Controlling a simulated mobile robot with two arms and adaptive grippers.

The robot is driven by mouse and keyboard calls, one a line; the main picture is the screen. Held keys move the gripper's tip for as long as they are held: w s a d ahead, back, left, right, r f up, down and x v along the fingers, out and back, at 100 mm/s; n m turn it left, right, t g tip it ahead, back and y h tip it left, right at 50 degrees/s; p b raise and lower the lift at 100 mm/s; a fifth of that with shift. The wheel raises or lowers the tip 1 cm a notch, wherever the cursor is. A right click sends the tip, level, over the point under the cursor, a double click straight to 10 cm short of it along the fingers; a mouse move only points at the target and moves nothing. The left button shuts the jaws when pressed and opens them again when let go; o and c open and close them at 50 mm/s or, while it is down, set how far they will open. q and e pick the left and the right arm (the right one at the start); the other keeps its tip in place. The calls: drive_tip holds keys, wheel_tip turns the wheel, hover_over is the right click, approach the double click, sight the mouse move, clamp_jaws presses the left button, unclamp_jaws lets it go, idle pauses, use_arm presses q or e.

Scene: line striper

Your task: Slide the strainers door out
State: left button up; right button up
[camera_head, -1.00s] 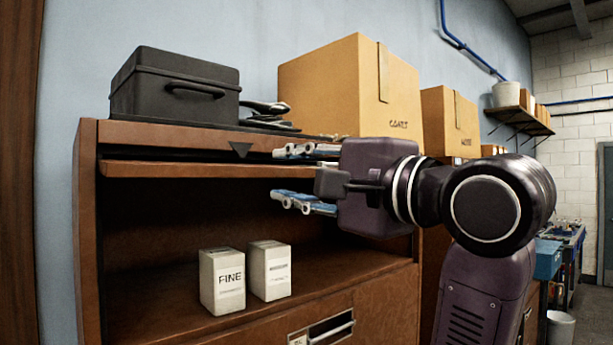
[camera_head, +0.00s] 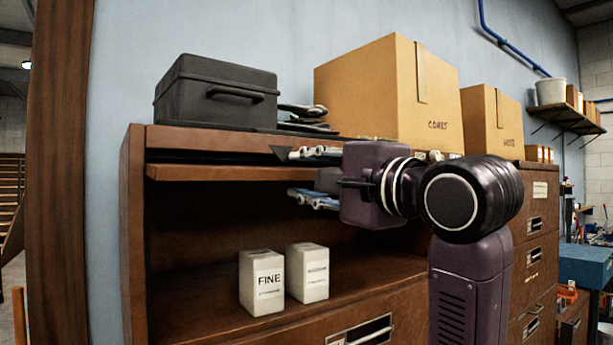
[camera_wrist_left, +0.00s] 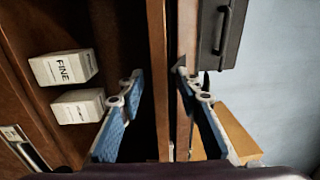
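The strainers door is a brown panel (camera_head: 215,172) lying flat in its slot under the top of the brown cabinet (camera_head: 133,240), with the opening below uncovered. Its front edge also shows in the wrist view (camera_wrist_left: 157,60). My left gripper (camera_head: 315,178) is open at that front edge, one finger higher and one lower. In the wrist view my left gripper (camera_wrist_left: 168,100) has its blue-padded fingers apart on either side of the door edge; contact is not clear. Two pale boxes, one marked FINE (camera_head: 262,283), stand inside. My right gripper is not in view.
On the cabinet top are a black case (camera_head: 215,95), dark tools (camera_head: 303,112) and a large carton (camera_head: 385,85). A dark triangle (camera_head: 278,152) marks the top edge. A labelled drawer (camera_head: 360,332) is below.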

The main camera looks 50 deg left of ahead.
use_arm(q)
clamp_jaws()
drive_tip(key=shift+d, duration=0.1)
drive_tip(key=shift+d+f, duration=0.1)
drive_tip(key=shift+d, duration=0.6)
drive_tip(key=shift+s+d, duration=0.15)
drive_tip(key=shift+d, duration=1.2)
drive_tip(key=shift+s+d, duration=0.1)
drive_tip(key=shift+d, duration=1.25)
drive_tip(key=shift+d, duration=0.1)
